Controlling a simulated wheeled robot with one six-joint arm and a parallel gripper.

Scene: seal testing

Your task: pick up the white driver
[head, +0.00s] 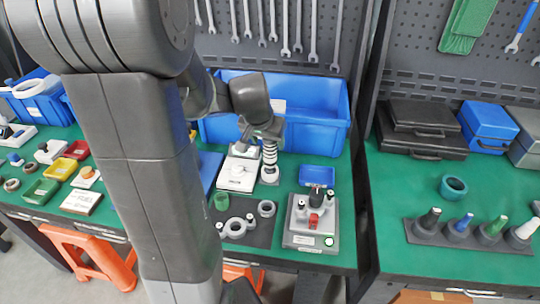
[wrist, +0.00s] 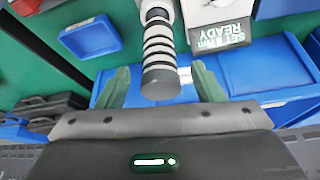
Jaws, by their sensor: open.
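The white driver (head: 270,155), a white upright cylinder with black rings, stands in a small light base beside a white tester box (head: 238,174). In the wrist view the driver (wrist: 159,48) shows with its dark grey end toward the camera. My gripper (head: 264,134) is over the top of the driver. In the wrist view my gripper (wrist: 161,83) is open, with one green finger on each side of the driver and a visible gap on both sides. Part of the driver's top is hidden by my gripper in the head view.
A blue bin (head: 315,125) stands close behind. A grey device with a red part (head: 312,222) is to the right, and rings lie on a dark mat (head: 258,236) in front. A rack (head: 470,240) on the right bench holds several coloured-tipped handles, one white.

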